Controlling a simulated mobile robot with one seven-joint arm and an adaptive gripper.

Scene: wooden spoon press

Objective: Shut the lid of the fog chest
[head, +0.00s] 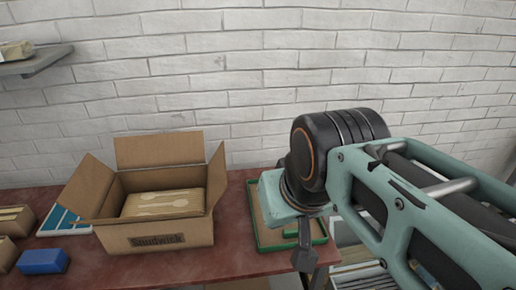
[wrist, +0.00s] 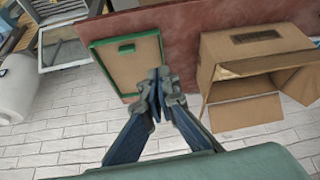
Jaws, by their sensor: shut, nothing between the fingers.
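My gripper (head: 304,262) points down in front of the table's right part in the head view. In the wrist view my gripper (wrist: 160,78) is shut and empty, in front of the green-rimmed tray. A pale framed chest (head: 358,275), probably the fog chest, shows partly at the lower right of the head view, largely hidden by my arm. In the wrist view a white-framed panel (wrist: 63,47), seemingly its raised lid, stands beside an open box-like body (wrist: 55,10) at the upper left. My gripper is apart from both.
A cardboard box (head: 160,238) with open flaps stands on the red table (head: 110,278). A green-rimmed tray (head: 264,246) lies to its right. A blue block (head: 43,261) is at the left. A white roll-like object (wrist: 15,90) shows in the wrist view. A brick wall (head: 250,60) stands behind.

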